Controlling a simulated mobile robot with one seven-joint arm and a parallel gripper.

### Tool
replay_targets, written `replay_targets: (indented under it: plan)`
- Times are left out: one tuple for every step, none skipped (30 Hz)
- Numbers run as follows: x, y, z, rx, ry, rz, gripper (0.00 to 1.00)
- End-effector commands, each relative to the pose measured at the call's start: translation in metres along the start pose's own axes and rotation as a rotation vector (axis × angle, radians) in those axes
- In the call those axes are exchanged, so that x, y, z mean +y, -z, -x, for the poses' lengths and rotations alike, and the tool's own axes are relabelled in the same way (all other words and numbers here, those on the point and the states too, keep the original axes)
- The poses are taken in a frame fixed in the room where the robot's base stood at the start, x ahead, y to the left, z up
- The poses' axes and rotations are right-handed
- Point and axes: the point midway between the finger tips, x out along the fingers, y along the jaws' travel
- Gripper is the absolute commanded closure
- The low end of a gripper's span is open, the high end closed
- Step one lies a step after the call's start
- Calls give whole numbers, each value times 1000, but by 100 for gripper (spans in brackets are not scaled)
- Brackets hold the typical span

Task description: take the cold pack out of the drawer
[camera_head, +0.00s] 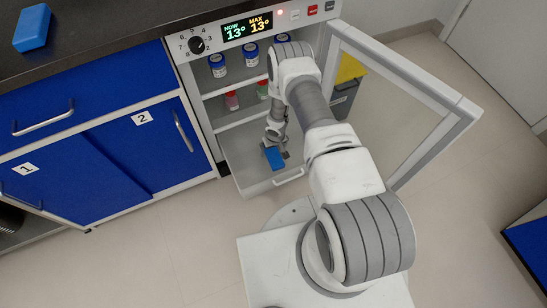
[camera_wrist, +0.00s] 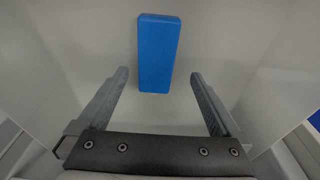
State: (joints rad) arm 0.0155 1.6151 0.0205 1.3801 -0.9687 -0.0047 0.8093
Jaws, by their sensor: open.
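The cold pack is a blue block (camera_head: 272,157) in the open drawer (camera_head: 240,173) at the bottom of the cooling cabinet. In the wrist view the blue cold pack (camera_wrist: 158,52) lies on the pale drawer floor, ahead of the fingertips and roughly centred between them. My gripper (camera_wrist: 160,78) is open and empty, with one finger to each side of the pack's near end. In the head view my gripper (camera_head: 278,146) reaches down into the drawer and partly covers the pack. I cannot tell the exact height of the fingers above it.
Another blue block (camera_head: 32,27) lies on the dark counter. The cabinet's glass door (camera_head: 400,95) stands open to the right. Shelves above the drawer hold several small bottles (camera_head: 218,66). A yellow-lidded bin (camera_head: 349,69) stands behind the door. Blue cupboards (camera_head: 150,145) are at left.

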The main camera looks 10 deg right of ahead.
Motion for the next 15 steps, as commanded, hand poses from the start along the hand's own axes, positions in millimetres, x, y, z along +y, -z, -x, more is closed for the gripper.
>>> replay_targets:
  plan:
    - [1,-1,-4,-1,0,-1,0]
    - [1,-1,-8,-1,0,-2,0]
    - [2,-1,-13,-2,0,-3,0]
    - [4,-2,-18,-2,-1,-3,0]
    - [5,-2,-22,-1,-1,-4,0]
    - [5,-2,-28,-1,0,-3,0]
    - [6,-2,-32,-1,1,-3,0]
    - [7,-1,-35,-1,0,-4,0]
    - [7,-1,-40,-1,0,-3,0]
    - [6,-1,-44,-1,0,-4,0]
    - [6,-1,-47,-1,1,-3,0]
    - [6,-1,-49,-1,1,-2,0]
    - [6,0,-51,0,0,-2,0]
    - [6,0,-51,0,-1,-2,0]
    - [6,0,-52,0,-1,-2,0]
